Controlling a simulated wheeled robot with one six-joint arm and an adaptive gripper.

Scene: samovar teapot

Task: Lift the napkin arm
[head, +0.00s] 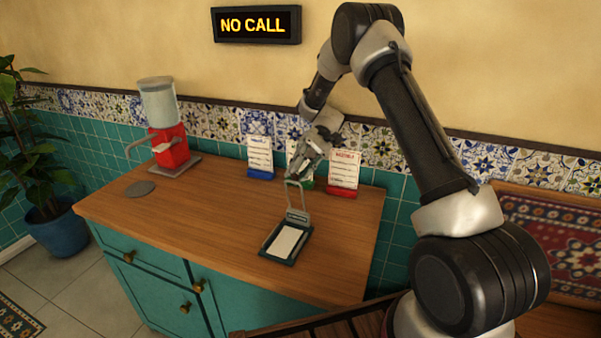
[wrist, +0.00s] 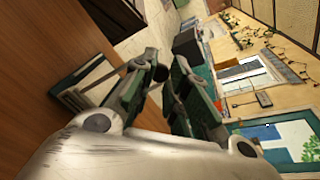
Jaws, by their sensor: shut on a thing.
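The napkin holder (head: 270,251) is a dark green tray on the wooden counter, with a white napkin stack (head: 287,241) lying in it. Its grey napkin arm (head: 303,205) is a looped frame that stands raised, near upright, at the tray's back edge, clear of the napkins. My gripper (head: 292,181) is at the top of this arm, shut on its upper bar. In the wrist view the two green-grey fingers (wrist: 166,76) are close together at the arm's end, and they hide the exact contact. The tray and napkins (wrist: 84,84) show to their left.
Cards on blue, green and red stands (head: 343,174) stand behind my gripper, close by. A red dispenser with a clear tank (head: 168,130) stands at the counter's back left, near a grey disc (head: 140,188). The counter (head: 210,225) is clear left of the tray. A sign reads "NO CALL" (head: 256,24).

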